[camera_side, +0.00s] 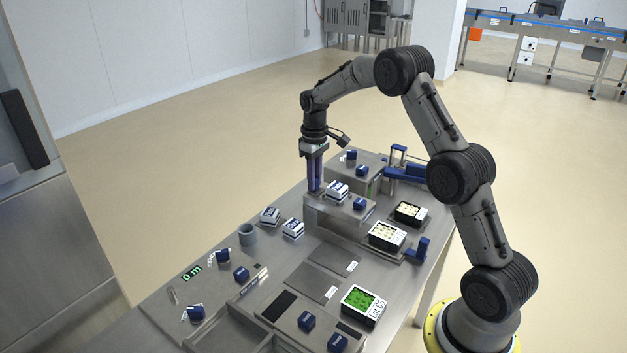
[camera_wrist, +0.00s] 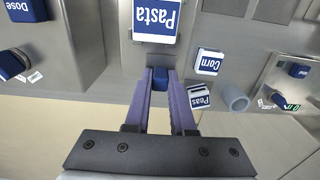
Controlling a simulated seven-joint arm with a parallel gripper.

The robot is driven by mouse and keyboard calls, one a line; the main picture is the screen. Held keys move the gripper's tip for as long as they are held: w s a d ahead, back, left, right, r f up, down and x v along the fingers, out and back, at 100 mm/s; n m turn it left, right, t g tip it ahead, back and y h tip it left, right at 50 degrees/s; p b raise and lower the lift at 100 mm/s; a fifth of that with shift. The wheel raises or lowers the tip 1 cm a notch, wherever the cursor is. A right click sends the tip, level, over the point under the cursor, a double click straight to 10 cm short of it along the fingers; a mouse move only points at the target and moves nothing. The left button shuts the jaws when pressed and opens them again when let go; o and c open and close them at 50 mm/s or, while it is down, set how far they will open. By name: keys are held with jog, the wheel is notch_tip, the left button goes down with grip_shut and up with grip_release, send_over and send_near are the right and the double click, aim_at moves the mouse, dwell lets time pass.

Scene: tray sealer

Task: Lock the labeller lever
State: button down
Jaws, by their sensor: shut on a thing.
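My gripper (camera_side: 315,187) is at the left end of a low steel box with a blue-and-white Pasta block (camera_side: 337,188) on top. In the wrist view, my gripper's two purple fingers (camera_wrist: 161,84) are closed around a small blue lever (camera_wrist: 160,76) at the edge of that box, beside the Pasta block (camera_wrist: 156,17). The fingers cover most of the lever, and its angle cannot be told. In the side view the lever is hidden by my fingers.
A Corn block (camera_wrist: 208,62), a Peas block (camera_wrist: 200,97) and a grey cup (camera_wrist: 235,98) stand near the fingers. Blue knobs (camera_side: 359,203) sit on the boxes. Food trays (camera_side: 387,235) stand on the right. Open floor lies beyond the table's left edge.

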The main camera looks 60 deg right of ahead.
jog(key=shift+d+r, duration=0.1)
jog(key=shift+d, duration=1.45)
jog(key=c, duration=0.8)
grip_release()
jog(key=shift+o, duration=0.2)
notch_tip(320, 180, up, 14)
